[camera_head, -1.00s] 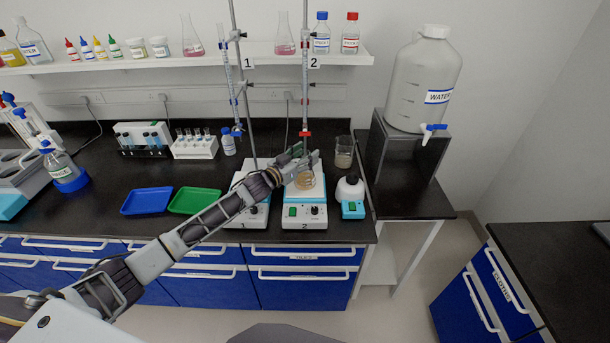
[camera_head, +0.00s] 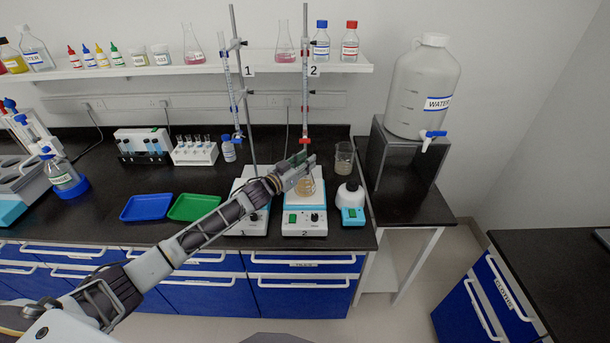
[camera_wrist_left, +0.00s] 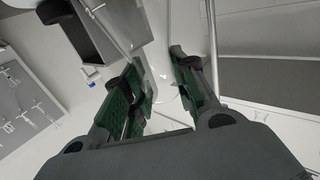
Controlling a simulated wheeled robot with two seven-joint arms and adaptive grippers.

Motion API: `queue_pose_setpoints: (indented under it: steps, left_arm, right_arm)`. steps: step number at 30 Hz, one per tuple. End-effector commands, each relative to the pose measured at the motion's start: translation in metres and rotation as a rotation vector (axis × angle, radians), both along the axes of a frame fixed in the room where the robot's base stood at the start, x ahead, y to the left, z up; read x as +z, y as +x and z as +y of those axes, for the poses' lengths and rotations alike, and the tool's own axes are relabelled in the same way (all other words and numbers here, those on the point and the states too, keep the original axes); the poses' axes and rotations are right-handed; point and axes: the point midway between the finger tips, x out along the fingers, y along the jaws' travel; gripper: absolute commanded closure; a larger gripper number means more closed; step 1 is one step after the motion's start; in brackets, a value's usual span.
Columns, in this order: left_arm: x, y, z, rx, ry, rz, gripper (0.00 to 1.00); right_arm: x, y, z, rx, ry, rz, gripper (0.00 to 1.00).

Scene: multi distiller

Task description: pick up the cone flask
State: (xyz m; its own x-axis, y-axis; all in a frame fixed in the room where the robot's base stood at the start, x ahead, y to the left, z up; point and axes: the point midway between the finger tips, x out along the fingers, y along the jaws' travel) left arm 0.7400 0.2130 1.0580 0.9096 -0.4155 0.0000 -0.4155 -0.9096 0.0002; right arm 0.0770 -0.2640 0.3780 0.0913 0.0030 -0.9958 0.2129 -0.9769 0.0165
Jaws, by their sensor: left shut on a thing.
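A cone flask with tan liquid (camera_head: 304,187) stands at the white hotplate stirrer marked 2 (camera_head: 305,216), below a burette. My left gripper (camera_head: 307,162) reaches in from the left and is shut on the flask's upper part, which it partly hides. In the left wrist view the clear glass flask (camera_wrist_left: 165,85) shows between the green-padded fingers (camera_wrist_left: 162,92). I cannot tell whether its base touches the plate. Two other cone flasks with pink liquid (camera_head: 192,45) (camera_head: 285,45) stand on the shelf. My right gripper is not in view.
Burette stands 1 (camera_head: 239,90) and 2 (camera_head: 305,90) rise close by the gripper. A beaker (camera_head: 343,158) and a small white-topped device (camera_head: 350,200) stand right of the plate. Blue (camera_head: 147,207) and green (camera_head: 194,207) trays lie left. A large water carboy (camera_head: 424,85) stands at right.

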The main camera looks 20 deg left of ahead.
Motion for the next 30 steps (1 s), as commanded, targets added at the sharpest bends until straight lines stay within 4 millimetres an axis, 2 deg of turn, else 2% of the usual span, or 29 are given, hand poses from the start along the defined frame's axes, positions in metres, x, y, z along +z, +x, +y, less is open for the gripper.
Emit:
queue_pose_setpoints:
  steps: [17,30]
  left_arm:
    - [0.009,0.000,0.000,0.000,0.001,-0.004,1.00]
    - [0.033,0.000,0.000,-0.001,0.000,-0.003,1.00]
  right_arm:
    - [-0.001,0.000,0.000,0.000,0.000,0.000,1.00]
    - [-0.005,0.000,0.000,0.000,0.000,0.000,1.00]
